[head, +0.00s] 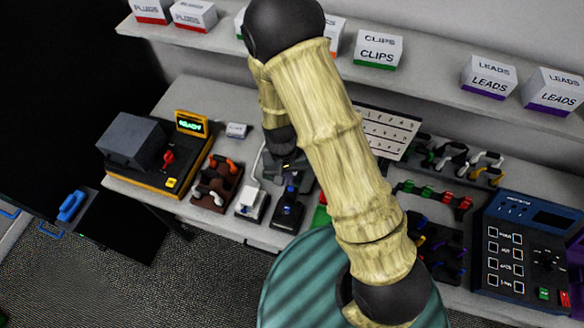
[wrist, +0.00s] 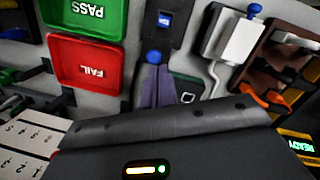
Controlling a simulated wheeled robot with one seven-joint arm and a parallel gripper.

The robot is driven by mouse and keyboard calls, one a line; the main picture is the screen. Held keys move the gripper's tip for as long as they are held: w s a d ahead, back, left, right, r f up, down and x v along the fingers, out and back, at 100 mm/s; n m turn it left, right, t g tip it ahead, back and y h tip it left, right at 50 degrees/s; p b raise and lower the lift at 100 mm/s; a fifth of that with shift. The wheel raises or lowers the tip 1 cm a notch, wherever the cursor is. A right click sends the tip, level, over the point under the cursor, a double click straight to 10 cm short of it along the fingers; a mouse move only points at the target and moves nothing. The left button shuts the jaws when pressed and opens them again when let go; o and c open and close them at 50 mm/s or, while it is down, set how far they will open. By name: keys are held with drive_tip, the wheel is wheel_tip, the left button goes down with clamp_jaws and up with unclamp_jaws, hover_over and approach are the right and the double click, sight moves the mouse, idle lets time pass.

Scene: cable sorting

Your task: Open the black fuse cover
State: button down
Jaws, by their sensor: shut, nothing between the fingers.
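The black fuse cover (head: 288,208) is on the bench left of centre in the head view, with a blue knob (head: 291,189) on it. The wrist view shows its dark body (wrist: 168,22) and the blue knob (wrist: 153,57). My gripper (head: 287,168) is just behind the knob in the head view. In the wrist view, the fingers of my gripper (wrist: 153,76) are together and empty, with their tips at the knob. I cannot tell whether they touch it. Whether the cover is raised is unclear, as my arm and fingers hide part of it.
A white fuse unit (head: 252,203) stands close on the left, with a brown cable rack (head: 216,184) beyond it. A red FAIL tray (wrist: 88,65) and a green PASS tray (wrist: 85,15) lie on the other side. A shelf with boxes (head: 376,49) runs above.

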drive_tip(key=shift+r+p, duration=0.65)
drive_tip(key=shift+r, duration=0.2)
drive_tip(key=shift+w, duration=0.1)
drive_tip(key=w+r+b, duration=0.2)
drive_tip(key=w+r, duration=0.4)
drive_tip(key=r, duration=0.3)
drive_tip(key=shift+a+r+b, duration=0.4)
drive_tip(key=shift+d, duration=0.15)
